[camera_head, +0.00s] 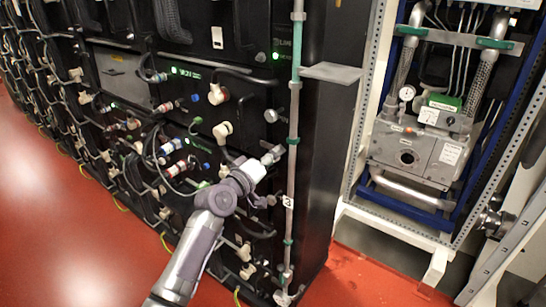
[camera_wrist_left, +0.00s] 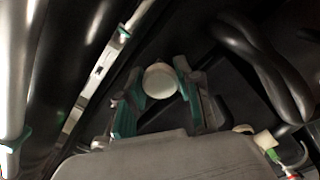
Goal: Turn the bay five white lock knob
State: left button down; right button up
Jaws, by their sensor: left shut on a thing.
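My left gripper (camera_head: 272,155) reaches up to the front of the black battery rack, near its right edge beside the pale vertical pipe. In the left wrist view its two green-padded fingers (camera_wrist_left: 160,74) stand on either side of a round white knob (camera_wrist_left: 159,81), shut on it. In the head view the gripper hides this knob, and I cannot read a bay number there. My right gripper is not in view.
Other white knobs (camera_head: 222,130) and connectors with cables stick out of the rack left of the gripper. The vertical pipe (camera_head: 293,150) runs close on the right. A small grey shelf (camera_head: 330,73) juts out above. Red floor (camera_head: 60,210) is clear at left.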

pick_arm(q)
jog(key=shift+f, duration=0.1)
jog(key=m+b, duration=0.2)
jog(key=m, duration=0.1)
jog(key=shift+f, duration=0.1)
jog(key=m+b, duration=0.1)
jog(key=m, duration=0.2)
jog(key=m+b, duration=0.1)
jog(key=m, duration=0.1)
jog(key=shift+m, duration=0.4)
jog(key=m, duration=0.3)
jog(key=shift+m, duration=0.3)
jog(key=m, duration=0.5)
jog(key=shift+p, duration=0.4)
jog(key=shift+m, duration=0.4)
jog(key=c, duration=0.8)
grip_release()
